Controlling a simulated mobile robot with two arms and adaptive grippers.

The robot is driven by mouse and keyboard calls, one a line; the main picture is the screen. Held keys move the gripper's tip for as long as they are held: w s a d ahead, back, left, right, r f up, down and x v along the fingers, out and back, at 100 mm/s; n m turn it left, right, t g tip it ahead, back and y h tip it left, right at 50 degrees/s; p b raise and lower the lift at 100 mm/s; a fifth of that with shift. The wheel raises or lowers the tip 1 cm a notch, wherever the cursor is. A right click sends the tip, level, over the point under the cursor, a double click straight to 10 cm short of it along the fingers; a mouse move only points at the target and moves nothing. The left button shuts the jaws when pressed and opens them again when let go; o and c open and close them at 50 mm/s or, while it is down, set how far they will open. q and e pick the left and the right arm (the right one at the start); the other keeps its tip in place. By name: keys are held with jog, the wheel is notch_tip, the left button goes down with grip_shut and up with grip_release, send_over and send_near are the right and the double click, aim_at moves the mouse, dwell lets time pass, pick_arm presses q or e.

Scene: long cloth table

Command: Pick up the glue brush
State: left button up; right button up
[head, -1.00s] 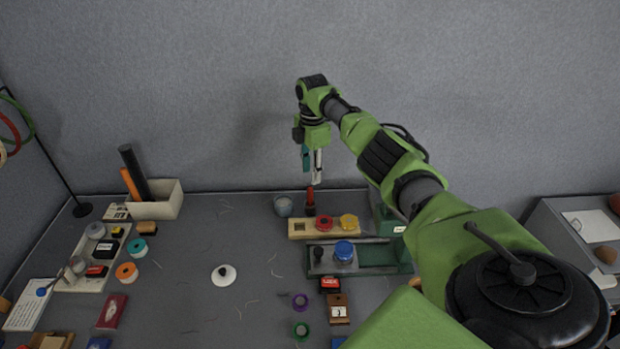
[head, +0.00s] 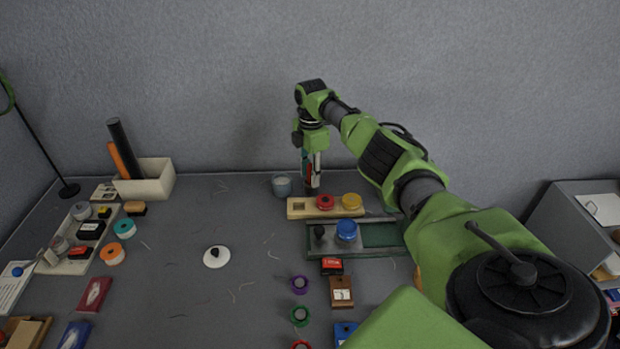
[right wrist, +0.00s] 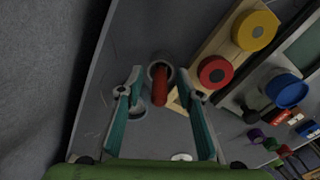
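A red-handled tool (right wrist: 160,92), which looks like the glue brush, stands upright in a dark round holder (right wrist: 158,70) near the back of the table. My right gripper (head: 312,178) is over it, pointing down. In the right wrist view the two teal fingers of this gripper (right wrist: 163,102) are spread wide, one on each side of the red handle, with gaps on both sides. In the head view the fingers partly hide the handle (head: 309,173). My left gripper is not in view.
A grey cup (head: 281,186) stands just left of the right gripper. A wooden block with red and yellow knobs (head: 298,208) and a green-grey fixture (head: 380,235) are in front and right. The wall is close behind. The middle left table is mostly clear, with a white lid (head: 216,257).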

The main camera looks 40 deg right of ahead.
grip_shut()
notch_tip(320, 180, up, 10)
jog(key=shift+b, duration=0.5)
